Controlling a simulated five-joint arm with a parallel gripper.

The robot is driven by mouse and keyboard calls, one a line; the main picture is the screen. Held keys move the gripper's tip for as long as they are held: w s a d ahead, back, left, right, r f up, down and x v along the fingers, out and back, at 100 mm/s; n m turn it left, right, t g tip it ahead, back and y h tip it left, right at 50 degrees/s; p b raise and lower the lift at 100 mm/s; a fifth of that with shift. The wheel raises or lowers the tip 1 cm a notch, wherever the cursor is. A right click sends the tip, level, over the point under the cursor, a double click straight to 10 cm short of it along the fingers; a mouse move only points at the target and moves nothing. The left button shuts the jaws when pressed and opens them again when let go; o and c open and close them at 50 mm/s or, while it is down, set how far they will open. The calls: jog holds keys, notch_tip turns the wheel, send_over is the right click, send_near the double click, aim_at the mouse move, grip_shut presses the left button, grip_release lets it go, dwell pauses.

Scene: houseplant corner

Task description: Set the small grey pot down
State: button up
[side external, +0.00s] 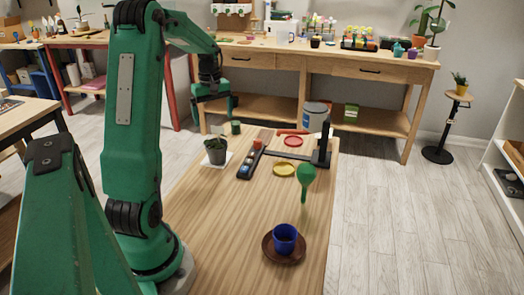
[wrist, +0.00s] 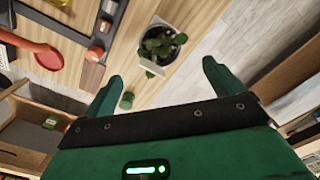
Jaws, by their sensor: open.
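The small grey pot (side external: 216,157) holds a green plant and stands upright on a white square (side external: 229,160) at the left side of the wooden table. In the wrist view the pot (wrist: 181,39) shows beyond my fingertips, with a corner of the white square (wrist: 152,66) beside it. My gripper (side external: 216,106) is open and empty. It hangs above the table's far left end, behind and above the pot and apart from it. In the wrist view my two fingers (wrist: 163,74) are spread wide with nothing between them.
A blue cup (side external: 285,240) sits in front.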

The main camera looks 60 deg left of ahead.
jog(key=d+r+m+t, duration=0.1)
jog(key=d+r+m, duration=0.2)
jog(key=d, duration=0.4)
jog(key=w+d+r+m+t+y, duration=0.1)
jog(key=d+r+m, duration=0.2)
jog(key=d, duration=0.4)
jog(key=d+r+m+t, duration=0.1)
jog(key=d+r+m, duration=0.2)
jog(key=d, duration=0.4)
jog(key=s+d+m+t, duration=0.1)
jog(key=s+d+m, duration=0.3)
jog(key=d, duration=0.3)
jog(key=s+d+m+t+h, duration=0.1)
jog(key=s+d+m, duration=0.3)
jog(key=d, duration=0.3)
jog(key=shift+s+d+f+m+t, duration=0.15)
jog(key=shift+f+m+t, duration=0.15)
jog(key=shift+m, duration=0.2)
